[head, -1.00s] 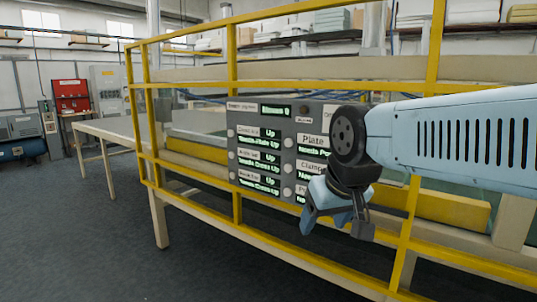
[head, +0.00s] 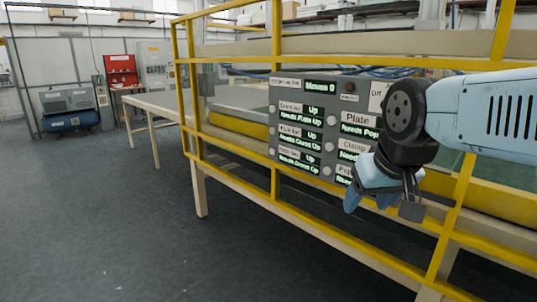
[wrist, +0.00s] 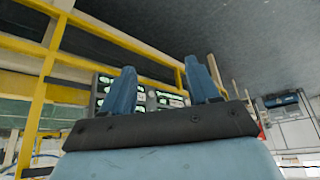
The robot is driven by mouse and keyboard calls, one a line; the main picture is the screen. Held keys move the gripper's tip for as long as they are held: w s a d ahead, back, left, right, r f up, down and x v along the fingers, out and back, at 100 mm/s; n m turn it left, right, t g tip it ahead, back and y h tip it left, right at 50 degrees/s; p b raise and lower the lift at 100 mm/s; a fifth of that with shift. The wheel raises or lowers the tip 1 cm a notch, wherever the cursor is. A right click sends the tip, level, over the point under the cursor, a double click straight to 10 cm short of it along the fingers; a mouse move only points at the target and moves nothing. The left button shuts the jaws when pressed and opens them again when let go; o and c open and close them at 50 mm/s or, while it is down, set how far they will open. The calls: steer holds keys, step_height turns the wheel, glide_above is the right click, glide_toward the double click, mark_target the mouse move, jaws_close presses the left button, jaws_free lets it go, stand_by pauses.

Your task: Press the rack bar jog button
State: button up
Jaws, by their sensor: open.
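A grey control panel (head: 300,90) hangs on the yellow guard frame, with round pale buttons beside labels and green-lit displays. The left column has three buttons, with the middle one (head: 272,130) next to small lettering too blurred to read surely, so I cannot tell which button is the rack bar jog. My gripper (head: 384,202) is open and empty, in front of the panel's lower right, and my arm hides part of the right column. In the wrist view, my two blue fingers (wrist: 162,70) stand apart, with the panel (wrist: 152,100) beyond and between them.
Yellow rails (head: 232,152) run across in front of the machine, with an upright post (head: 458,215) right of my gripper. A long pale bench (head: 150,100) extends to the left. The grey floor (head: 110,220) at left is clear.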

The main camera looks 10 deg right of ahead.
jaws_close()
stand_by(0.3)
stand_by(1.1)
